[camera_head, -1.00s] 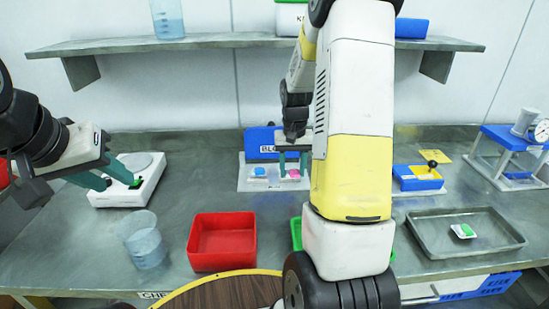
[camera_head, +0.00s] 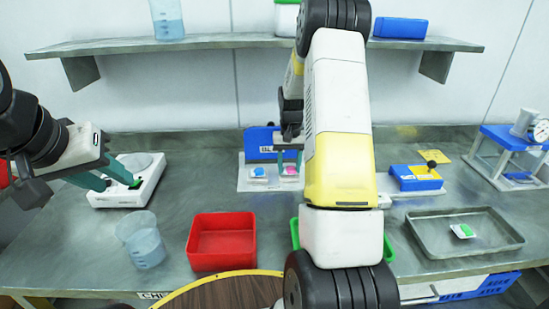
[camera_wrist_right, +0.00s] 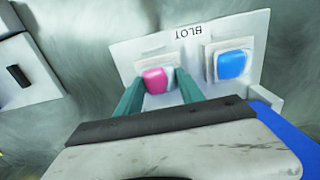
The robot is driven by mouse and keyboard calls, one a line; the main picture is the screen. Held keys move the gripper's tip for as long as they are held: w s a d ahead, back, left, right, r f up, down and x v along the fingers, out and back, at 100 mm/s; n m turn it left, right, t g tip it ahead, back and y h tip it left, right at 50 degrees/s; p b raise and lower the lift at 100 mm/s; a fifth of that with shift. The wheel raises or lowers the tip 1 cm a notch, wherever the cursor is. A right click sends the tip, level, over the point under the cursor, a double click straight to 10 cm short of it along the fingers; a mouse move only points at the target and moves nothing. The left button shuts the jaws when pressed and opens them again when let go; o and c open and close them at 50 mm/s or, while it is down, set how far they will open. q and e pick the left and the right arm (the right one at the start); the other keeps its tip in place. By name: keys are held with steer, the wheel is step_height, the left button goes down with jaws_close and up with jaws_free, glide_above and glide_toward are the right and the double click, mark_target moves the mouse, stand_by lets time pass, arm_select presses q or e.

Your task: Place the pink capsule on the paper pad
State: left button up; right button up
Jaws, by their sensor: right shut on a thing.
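The pink capsule (camera_head: 290,170) is at the blotting stand, between the fingers of my right gripper (camera_head: 289,168). In the right wrist view the pink capsule (camera_wrist_right: 155,80) shows between the two teal fingertips (camera_wrist_right: 156,88), which are shut on it. A white paper pad (camera_wrist_right: 171,59) lies under or just behind the capsule; I cannot tell whether they touch. A blue capsule (camera_wrist_right: 232,64) sits on the other pad (camera_wrist_right: 211,49), to the right in that view. My left gripper (camera_head: 110,183) is open and empty by the white scale.
The white scale (camera_head: 150,164) has a small green display. A red bin (camera_head: 222,240) and a clear beaker (camera_head: 143,240) stand in front. A green bin is partly hidden behind my right arm. A metal tray (camera_head: 490,245) is at right. A shelf (camera_head: 230,42) runs above.

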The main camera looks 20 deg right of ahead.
steer(key=shift+f, duration=0.1)
steer(key=o, duration=1.3)
